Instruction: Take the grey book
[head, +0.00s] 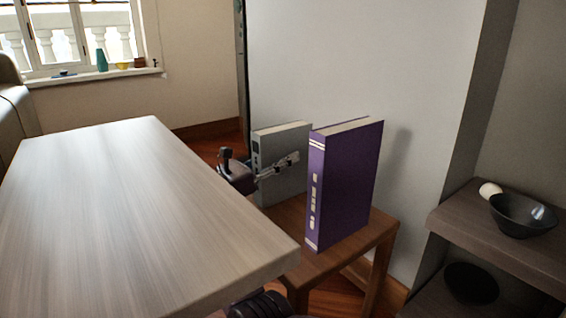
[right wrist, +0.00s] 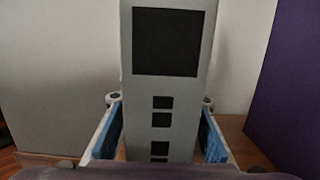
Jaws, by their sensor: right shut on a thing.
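The grey book (head: 283,150) stands upright at the back of a small wooden stand (head: 345,255), behind and left of a purple book (head: 345,185). In the right wrist view the grey book's spine (right wrist: 169,85), with dark squares, faces me between the blue-padded fingers. My right gripper (head: 284,167) is shut on the grey book by its spine edges. The purple book hides part of the grey one, and I cannot tell whether its bottom touches the stand. My left gripper is out of view.
A large wooden table (head: 140,215) fills the left front, its corner close to the stand. The purple book also stands close at the right in the wrist view (right wrist: 285,90). A wall is behind. A shelf (head: 500,240) with a dark bowl (head: 524,214) is at the right.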

